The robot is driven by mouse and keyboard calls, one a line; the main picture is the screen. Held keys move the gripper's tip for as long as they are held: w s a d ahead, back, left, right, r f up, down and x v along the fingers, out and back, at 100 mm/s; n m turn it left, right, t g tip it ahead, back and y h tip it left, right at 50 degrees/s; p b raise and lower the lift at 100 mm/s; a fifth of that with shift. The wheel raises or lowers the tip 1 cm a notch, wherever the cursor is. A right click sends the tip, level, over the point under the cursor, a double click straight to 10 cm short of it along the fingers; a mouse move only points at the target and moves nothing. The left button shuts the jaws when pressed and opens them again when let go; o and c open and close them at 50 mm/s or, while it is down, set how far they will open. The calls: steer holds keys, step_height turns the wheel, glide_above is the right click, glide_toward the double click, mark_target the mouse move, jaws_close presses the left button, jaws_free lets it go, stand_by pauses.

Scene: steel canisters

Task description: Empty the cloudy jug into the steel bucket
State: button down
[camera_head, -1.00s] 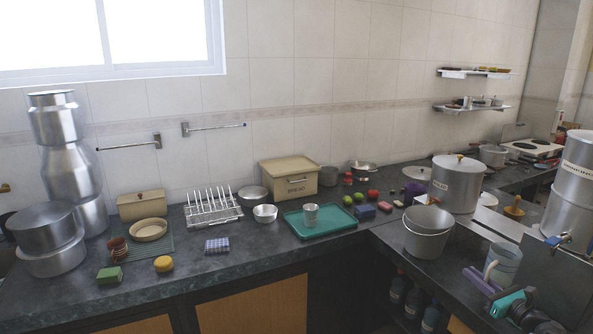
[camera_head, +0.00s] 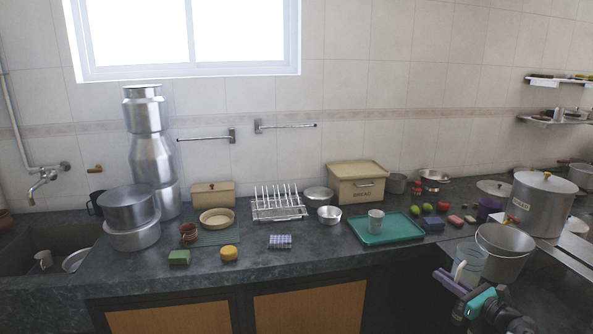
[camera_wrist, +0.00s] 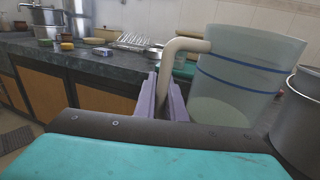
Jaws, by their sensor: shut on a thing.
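The cloudy jug (camera_head: 472,260) is a translucent cup with blue bands and a cream handle. In the wrist view the jug (camera_wrist: 232,75) is close and about upright, with a pale layer low inside it. My gripper (camera_head: 456,282) has purple fingers; in the wrist view the gripper (camera_wrist: 164,95) is shut on the jug's handle. The steel bucket (camera_head: 503,258) stands on the right-hand counter, just right of and behind the jug in the head view. The bucket (camera_wrist: 302,115) also shows at the right edge of the wrist view. Its inside bottom is hidden.
A large lidded steel canister (camera_head: 541,205) stands behind the bucket. A teal tray (camera_head: 400,232) with a metal cup (camera_head: 376,221) lies left of it on the back counter. Small fruits and blocks lie between tray and canister. The counter's front edge runs below the tray.

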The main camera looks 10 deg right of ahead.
steer(key=w+a+n+g+y, duration=0.2)
steer(key=w+a+y, duration=0.15)
steer(key=a, duration=0.85)
steer(key=w+a+n+g+y, duration=0.15)
steer(key=w+a, duration=0.35)
steer(key=a, duration=0.8)
steer(key=s+a+n+g+y, duration=0.1)
steer(key=s+a+n+y, duration=0.1)
steer(key=a, duration=0.8)
steer(key=s+a+n+g+y, duration=0.2)
steer(key=a, duration=0.8)
steer(key=shift+s+r+y, duration=0.2)
steer(key=shift+s+y, duration=0.05)
steer(key=shift+y, duration=0.15)
step_height(320, 180, up, 8)
steer(key=shift+w, duration=0.1)
